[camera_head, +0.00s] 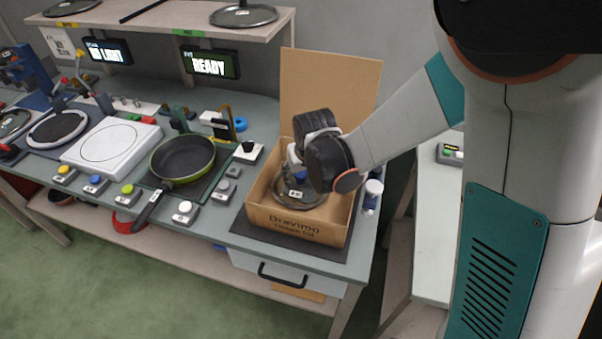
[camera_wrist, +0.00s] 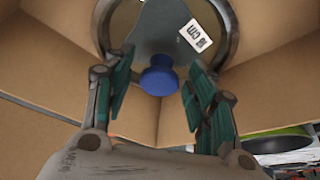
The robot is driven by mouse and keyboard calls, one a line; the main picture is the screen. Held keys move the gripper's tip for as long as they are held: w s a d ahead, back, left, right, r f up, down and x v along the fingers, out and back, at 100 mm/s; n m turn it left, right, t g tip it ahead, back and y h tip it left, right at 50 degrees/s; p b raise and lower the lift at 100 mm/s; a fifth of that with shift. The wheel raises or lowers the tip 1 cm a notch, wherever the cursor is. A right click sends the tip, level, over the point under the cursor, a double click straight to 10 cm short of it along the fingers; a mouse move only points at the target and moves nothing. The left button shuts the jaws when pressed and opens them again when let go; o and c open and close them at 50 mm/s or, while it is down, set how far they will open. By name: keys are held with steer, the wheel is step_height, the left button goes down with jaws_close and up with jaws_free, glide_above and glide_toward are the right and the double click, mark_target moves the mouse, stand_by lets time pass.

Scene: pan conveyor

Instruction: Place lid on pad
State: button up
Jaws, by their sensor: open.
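A glass lid with a metal rim (camera_head: 312,204) lies inside an open cardboard box (camera_head: 297,229) in the head view. In the wrist view the lid (camera_wrist: 232,38) shows a grey centre, a white size label and a blue knob (camera_wrist: 158,82). My gripper (camera_head: 299,163) reaches down into the box over the lid. In the wrist view my gripper (camera_wrist: 160,72) is open, with one finger on each side of the blue knob and gaps between. A flat dark pad (camera_head: 238,234) lies under the box; another dark pad (camera_head: 150,181) lies under the pan.
A green-rimmed frying pan (camera_head: 184,158) stands left of the box, its handle toward the front. A white scale-like plate (camera_head: 112,146) and a round dark disc (camera_head: 57,128) are farther left. Several buttons line the front. The box's raised flap (camera_head: 328,95) stands behind my gripper.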

steer(key=shift+r, duration=0.1)
steer(key=p+v, duration=0.8)
steer(key=v, duration=0.4)
